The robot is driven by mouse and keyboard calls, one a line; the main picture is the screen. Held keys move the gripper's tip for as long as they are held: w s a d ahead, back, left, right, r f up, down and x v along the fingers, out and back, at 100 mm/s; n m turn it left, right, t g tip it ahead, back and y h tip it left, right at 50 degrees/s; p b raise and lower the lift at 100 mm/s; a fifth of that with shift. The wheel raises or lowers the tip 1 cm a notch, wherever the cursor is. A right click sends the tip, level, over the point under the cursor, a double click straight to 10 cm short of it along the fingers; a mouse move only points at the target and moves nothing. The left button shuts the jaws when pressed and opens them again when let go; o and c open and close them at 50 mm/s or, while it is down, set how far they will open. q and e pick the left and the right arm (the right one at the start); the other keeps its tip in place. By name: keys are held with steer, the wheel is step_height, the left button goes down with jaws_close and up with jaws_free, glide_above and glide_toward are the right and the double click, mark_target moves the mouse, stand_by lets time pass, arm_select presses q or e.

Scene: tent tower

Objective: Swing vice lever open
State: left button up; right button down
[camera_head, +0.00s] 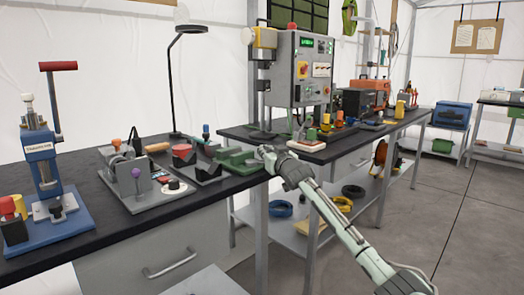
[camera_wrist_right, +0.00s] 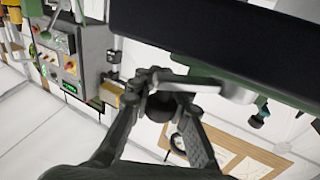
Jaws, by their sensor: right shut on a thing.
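A green vice (camera_head: 236,160) sits on the dark workbench near its right end in the head view. My right gripper (camera_head: 266,156) is at the right side of the vice, its arm reaching in from the lower right. In the wrist view my right gripper (camera_wrist_right: 152,82) is shut on the vice lever, a grey bar (camera_wrist_right: 222,87) with a dark round knob (camera_wrist_right: 160,104) between the fingers. Green parts of the vice (camera_wrist_right: 215,77) show behind the bar. In the head view the gripper hides most of the lever. My left gripper is not in view.
A blue press (camera_head: 42,170) and a grey fixture (camera_head: 128,176) stand left on the bench. A black angled holder (camera_head: 195,166) is just left of the vice. A grey machine (camera_head: 305,70) stands on the bench behind. The floor (camera_head: 450,210) at right is clear.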

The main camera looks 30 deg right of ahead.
steer(key=c, duration=1.5)
jaws_free()
steer(key=shift+o, duration=0.2)
steer(key=shift+s+a+f, duration=0.1)
steer(key=shift+s+a, duration=0.05)
steer(key=shift+s, duration=0.3)
steer(key=v, duration=0.7)
